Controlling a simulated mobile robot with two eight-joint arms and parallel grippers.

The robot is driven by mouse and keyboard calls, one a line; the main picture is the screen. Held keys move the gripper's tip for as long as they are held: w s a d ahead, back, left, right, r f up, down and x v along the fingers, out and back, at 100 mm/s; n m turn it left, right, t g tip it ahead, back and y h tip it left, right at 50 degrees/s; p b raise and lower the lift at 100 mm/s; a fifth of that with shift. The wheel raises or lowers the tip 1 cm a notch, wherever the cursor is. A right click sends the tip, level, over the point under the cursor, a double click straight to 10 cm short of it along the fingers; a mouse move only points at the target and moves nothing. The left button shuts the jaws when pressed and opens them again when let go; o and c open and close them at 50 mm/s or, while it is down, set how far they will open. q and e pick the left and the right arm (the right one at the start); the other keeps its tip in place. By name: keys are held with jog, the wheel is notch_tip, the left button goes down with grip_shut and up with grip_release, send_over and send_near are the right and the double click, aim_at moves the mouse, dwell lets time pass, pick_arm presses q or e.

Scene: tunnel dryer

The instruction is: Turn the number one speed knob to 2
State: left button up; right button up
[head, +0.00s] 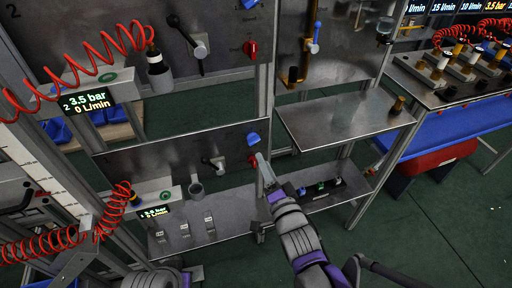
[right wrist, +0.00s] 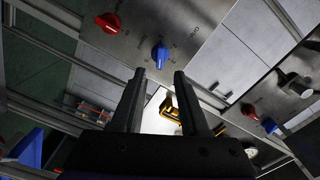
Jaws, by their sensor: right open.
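The lower panel (head: 150,162) carries a blue knob (head: 252,139) and, below it, a red knob (head: 253,161). Their lettering is too small to read in the head view, so I cannot tell which one is the speed knob. My right gripper (head: 262,160) is beside these knobs, open and empty. In the right wrist view its two fingers (right wrist: 159,76) are spread, with a blue knob (right wrist: 160,54) just beyond the gap between the tips. A red knob (right wrist: 108,22) is to its upper left. I see no contact. My left gripper is not in view.
An upper panel marked 2 (head: 90,25) has its own red knob (head: 250,48) and blue knob. A metal shelf (head: 345,115) stands right of the lower panel. Red coiled hoses hang at left. Open green floor lies at lower right.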

aim_at(254, 143)
jog(key=x, duration=0.8)
jog(key=shift+w+a, duration=0.1)
grip_shut()
